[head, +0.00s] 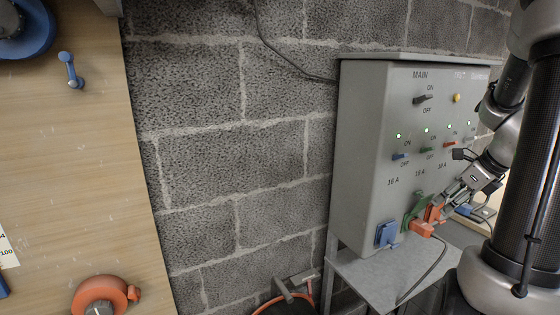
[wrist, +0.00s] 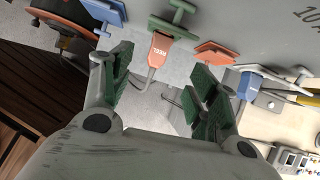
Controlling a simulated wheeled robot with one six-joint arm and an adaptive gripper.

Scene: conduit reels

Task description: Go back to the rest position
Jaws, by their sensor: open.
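My gripper (wrist: 160,78) is open in the wrist view, its two green-padded fingers apart with nothing held between them. An orange plug marked REEL (wrist: 163,48) sits ahead of the fingertips, up against the green socket (wrist: 176,27). In the head view my gripper (head: 448,200) is in front of the lower right of the grey panel (head: 362,140), close to the orange plug (head: 422,229) at the green socket (head: 411,213). Whether the plug is fully seated cannot be told. A grey cable hangs from the plug.
A blue socket (head: 387,233) and a red socket (wrist: 215,54) flank the green one. A grey shelf (head: 375,277) lies below the panel. A wooden board (head: 80,160) with an orange reel (head: 100,294) stands left. Bare block wall (head: 220,160) lies between.

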